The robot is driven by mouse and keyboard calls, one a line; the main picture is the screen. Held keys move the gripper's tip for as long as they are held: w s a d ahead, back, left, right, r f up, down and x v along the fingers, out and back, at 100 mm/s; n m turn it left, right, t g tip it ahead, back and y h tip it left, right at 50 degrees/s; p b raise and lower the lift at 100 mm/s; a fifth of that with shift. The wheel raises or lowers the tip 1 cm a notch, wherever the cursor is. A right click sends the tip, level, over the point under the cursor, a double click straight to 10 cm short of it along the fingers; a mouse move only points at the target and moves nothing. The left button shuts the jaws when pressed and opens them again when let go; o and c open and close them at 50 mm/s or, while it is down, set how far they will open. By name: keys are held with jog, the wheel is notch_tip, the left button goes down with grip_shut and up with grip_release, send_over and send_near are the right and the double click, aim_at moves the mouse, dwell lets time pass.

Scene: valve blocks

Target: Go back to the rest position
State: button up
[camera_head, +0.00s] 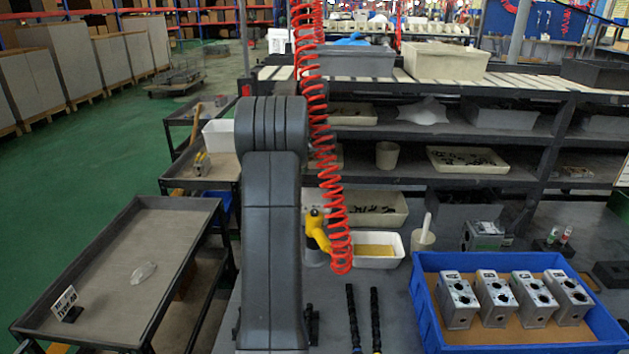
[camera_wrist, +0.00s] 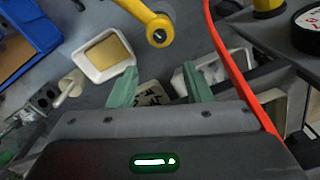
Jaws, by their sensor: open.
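My gripper (camera_wrist: 160,85) shows in the wrist view with its two green fingers apart and nothing between them. In the head view my dark grey arm rises in front of me and my gripper cannot be made out. Several grey valve blocks (camera_head: 493,299) stand in a row in a blue crate (camera_head: 424,312) at the right of the table. Another metal block (camera_head: 483,236) stands behind the crate. A corner of the blue crate (camera_wrist: 22,45) shows at the upper left of the wrist view.
A red coiled hose (camera_head: 335,205) hangs beside my arm, near a yellow tool (camera_head: 317,232). A white tray with a yellow sponge (camera_head: 375,250) and two black rods (camera_head: 354,318) are on the table. Dark shelves (camera_head: 480,145) stand behind. A grey cart (camera_head: 120,262) stands left.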

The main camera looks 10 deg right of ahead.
aim_at(315, 211)
jog(key=shift+r, duration=0.25)
jog(key=shift+f, duration=0.1)
notch_tip(315, 211, down, 14)
jog(key=shift+r+p, duration=0.15)
jog(key=shift+p, duration=0.55)
jog(key=shift+r, duration=0.1)
